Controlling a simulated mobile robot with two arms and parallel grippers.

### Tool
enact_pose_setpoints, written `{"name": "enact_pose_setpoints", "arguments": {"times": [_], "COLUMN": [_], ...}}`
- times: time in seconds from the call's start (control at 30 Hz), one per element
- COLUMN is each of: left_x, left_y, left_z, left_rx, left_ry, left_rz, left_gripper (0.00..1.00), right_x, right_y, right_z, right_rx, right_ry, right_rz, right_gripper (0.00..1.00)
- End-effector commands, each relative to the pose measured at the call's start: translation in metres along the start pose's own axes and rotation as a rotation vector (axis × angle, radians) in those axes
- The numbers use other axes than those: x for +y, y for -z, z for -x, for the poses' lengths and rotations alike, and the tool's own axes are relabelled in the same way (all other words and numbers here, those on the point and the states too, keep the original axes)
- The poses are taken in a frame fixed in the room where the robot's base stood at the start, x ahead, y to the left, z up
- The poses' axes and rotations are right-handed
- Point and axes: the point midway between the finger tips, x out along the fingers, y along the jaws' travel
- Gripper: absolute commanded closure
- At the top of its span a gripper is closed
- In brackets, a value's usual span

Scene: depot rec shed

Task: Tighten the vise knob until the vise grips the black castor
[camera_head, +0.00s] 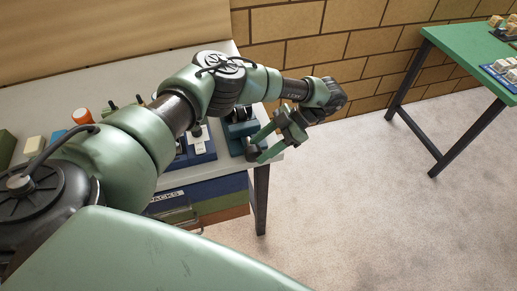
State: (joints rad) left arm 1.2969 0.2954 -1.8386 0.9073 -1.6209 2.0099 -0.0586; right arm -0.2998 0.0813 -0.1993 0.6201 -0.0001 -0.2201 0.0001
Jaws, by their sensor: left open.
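A dark blue vise-like fixture (236,129) stands near the right end of the grey-white table (218,170). My left gripper (256,147) is open at this end, with its green fingers angled down to the left beside and partly over the fixture. Whether the fingers touch any part of it, I cannot tell. The knob and the black castor cannot be made out clearly among the dark parts there. My right gripper is not in view.
A blue rack with white pieces (199,146) stands left of the fixture. An orange-topped item (82,116) is farther left, partly behind my arm. Storage boxes (222,196) sit beneath the table. A green table (470,50) stands at right; the floor between is clear.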

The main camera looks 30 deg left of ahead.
Motion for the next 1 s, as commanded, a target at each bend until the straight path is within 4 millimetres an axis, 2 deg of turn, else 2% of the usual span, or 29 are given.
{"name": "enact_pose_setpoints", "arguments": {"times": [0.2,0.4,1.0], "left_x": [0.001,0.0,-0.002], "left_y": [-0.002,-0.001,-0.003], "left_z": [0.041,0.06,0.062], "left_rx": [-0.005,-0.001,-0.007], "left_ry": [-0.006,-0.002,0.006], "left_rz": [0.004,0.001,-0.005], "left_gripper": [0.5,0.5,0.5], "right_x": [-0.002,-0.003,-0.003], "right_y": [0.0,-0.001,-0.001], "right_z": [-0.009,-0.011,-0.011], "right_rx": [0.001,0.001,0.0], "right_ry": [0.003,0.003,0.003], "right_rz": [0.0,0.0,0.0], "right_gripper": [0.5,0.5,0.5]}}
